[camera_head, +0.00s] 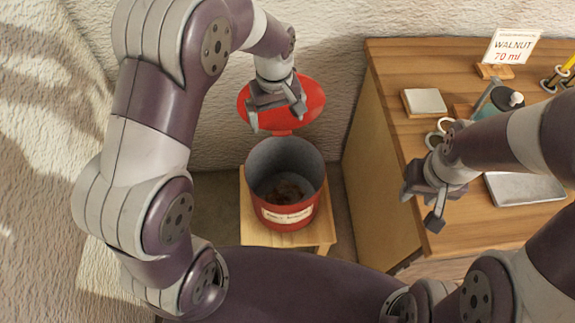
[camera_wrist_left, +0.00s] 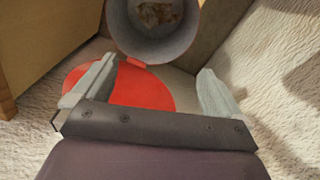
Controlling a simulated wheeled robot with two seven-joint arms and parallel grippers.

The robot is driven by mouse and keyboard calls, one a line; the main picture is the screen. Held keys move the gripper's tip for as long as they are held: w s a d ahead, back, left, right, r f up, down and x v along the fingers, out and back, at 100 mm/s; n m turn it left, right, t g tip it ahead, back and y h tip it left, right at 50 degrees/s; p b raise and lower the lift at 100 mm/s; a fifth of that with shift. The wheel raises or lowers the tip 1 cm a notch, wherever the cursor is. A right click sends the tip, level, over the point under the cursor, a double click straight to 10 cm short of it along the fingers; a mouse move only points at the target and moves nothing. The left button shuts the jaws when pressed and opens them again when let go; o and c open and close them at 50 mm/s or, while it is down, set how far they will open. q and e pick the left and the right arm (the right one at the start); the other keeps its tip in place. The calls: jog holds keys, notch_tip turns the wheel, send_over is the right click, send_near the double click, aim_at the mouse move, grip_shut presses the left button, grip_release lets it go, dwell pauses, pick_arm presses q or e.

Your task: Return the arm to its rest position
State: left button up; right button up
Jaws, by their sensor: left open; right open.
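My left gripper (camera_head: 277,110) is open and empty, raised above the round red lid behind the red bin in the head view. Its two fingers stand wide apart in the left wrist view (camera_wrist_left: 148,92), with the red lid (camera_wrist_left: 140,90) showing between and beyond them. My right gripper (camera_head: 422,205) is open and empty at the left front edge of the wooden bench. It hangs near a cup whose body is partly hidden by my right arm.
The red bin (camera_head: 290,218), grey inside with brown scraps, stands on a low wooden stool (camera_head: 250,232). The bench (camera_head: 390,75) carries a "WALNUT 70 ml" sign (camera_head: 510,47), a white square pad (camera_head: 424,102), a grey tray (camera_head: 525,188) and a bottle (camera_head: 500,98). A rough wall stands behind.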

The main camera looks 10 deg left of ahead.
pick_arm(q)
jog(key=s+a+r+m+p, duration=0.1)
jog(key=s+a+r+m, duration=0.1)
jog(key=s, duration=0.5)
jog(key=s+a+r+m+t+p, duration=0.1)
jog(key=s+a+r+m, duration=0.1)
jog(key=s, duration=0.4)
jog(key=shift+s+a+m+p, duration=0.35)
jog(key=shift+a+m, duration=0.55)
jog(key=shift+m, duration=0.3)
jog(key=shift+r, duration=0.1)
